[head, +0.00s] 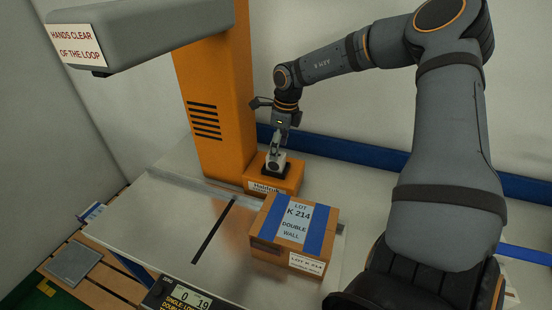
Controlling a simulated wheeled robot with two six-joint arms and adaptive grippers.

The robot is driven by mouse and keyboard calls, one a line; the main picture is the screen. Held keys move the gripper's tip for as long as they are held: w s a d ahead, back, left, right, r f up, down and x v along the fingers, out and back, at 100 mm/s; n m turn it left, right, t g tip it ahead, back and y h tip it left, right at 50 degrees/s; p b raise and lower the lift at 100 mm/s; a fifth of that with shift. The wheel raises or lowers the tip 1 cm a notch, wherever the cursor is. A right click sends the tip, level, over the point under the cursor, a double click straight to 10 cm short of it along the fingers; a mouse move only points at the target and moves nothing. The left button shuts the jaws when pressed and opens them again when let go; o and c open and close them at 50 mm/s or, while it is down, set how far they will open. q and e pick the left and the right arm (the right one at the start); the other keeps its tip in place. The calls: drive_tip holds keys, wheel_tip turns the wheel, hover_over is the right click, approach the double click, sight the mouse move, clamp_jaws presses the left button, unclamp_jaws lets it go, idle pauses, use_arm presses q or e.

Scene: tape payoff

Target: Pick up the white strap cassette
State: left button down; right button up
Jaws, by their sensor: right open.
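The white strap cassette (279,165) looks like a small white block with a dark round spot on its face. It sits at a dark recess on top of a low orange housing (286,185) at the foot of the orange column. My right gripper (275,150) points down right over the cassette, with its open fingers at the cassette's upper part. The fingers hide some of it, and I cannot tell whether they touch it. My left gripper is not in view.
A cardboard box (263,240) with blue straps stands on the metal table (175,215) in front of the housing. The orange column (215,100) rises behind and carries a grey overhead arm (150,30). The left of the tabletop is clear, with a dark slot across it.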

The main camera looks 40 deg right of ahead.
wheel_tip(320, 180, down, 2)
drive_tip(key=shift+w+f+b, duration=0.1)
drive_tip(key=shift+w+b, duration=0.05)
drive_tip(key=shift+b, duration=0.5)
drive_tip(key=shift+w+a+f+p, duration=0.1)
drive_tip(key=shift+w+f+p, duration=0.15)
drive_tip(key=shift+f, duration=0.2)
drive_tip(key=shift+w+a+f+p, duration=0.1)
drive_tip(key=shift+f+p, duration=0.15)
drive_tip(key=shift+f, duration=0.2)
drive_tip(key=shift+w+f, duration=0.1)
drive_tip(key=shift+f, duration=0.3)
drive_tip(key=shift+r, duration=0.1)
drive_tip(key=shift+c, duration=0.7)
drive_tip(key=c, duration=1.2)
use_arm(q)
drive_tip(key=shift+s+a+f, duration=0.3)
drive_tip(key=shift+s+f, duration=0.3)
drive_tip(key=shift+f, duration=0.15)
use_arm(e)
drive_tip(key=shift+c, duration=0.4)
